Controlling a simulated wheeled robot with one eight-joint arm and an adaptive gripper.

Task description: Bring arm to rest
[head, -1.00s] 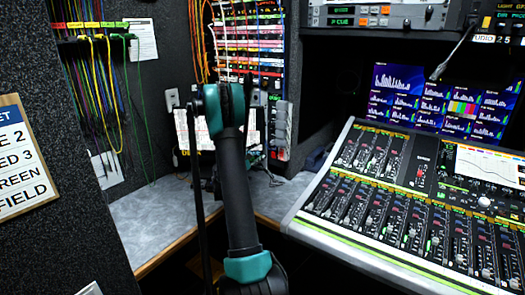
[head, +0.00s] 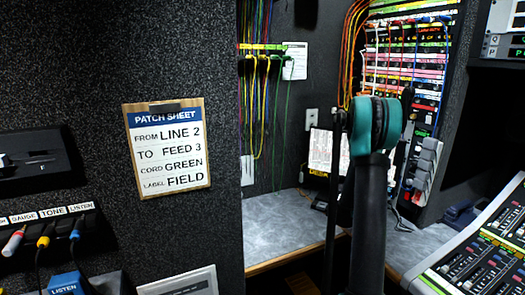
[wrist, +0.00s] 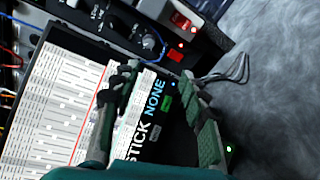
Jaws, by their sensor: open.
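My arm (head: 372,190), dark with teal joints, rises in front of the corner desk in the head view. Its far end is bent away behind the upper teal joint, so my gripper is mostly hidden there. In the wrist view my gripper (wrist: 160,88) is open, with its two dark green fingers apart and nothing held between them. Beyond the fingers is a black device with a screen reading "STICK NONE" (wrist: 152,105) and a white chart sheet (wrist: 60,110). I cannot tell whether the fingertips touch it.
A patch sheet (head: 166,150) hangs on the dark wall at left. Coloured cords (head: 262,90) hang behind the grey desk (head: 285,228). A patch bay (head: 405,70) stands behind my arm. A mixing console (head: 480,250) is close at right. Bare desk lies left of my arm.

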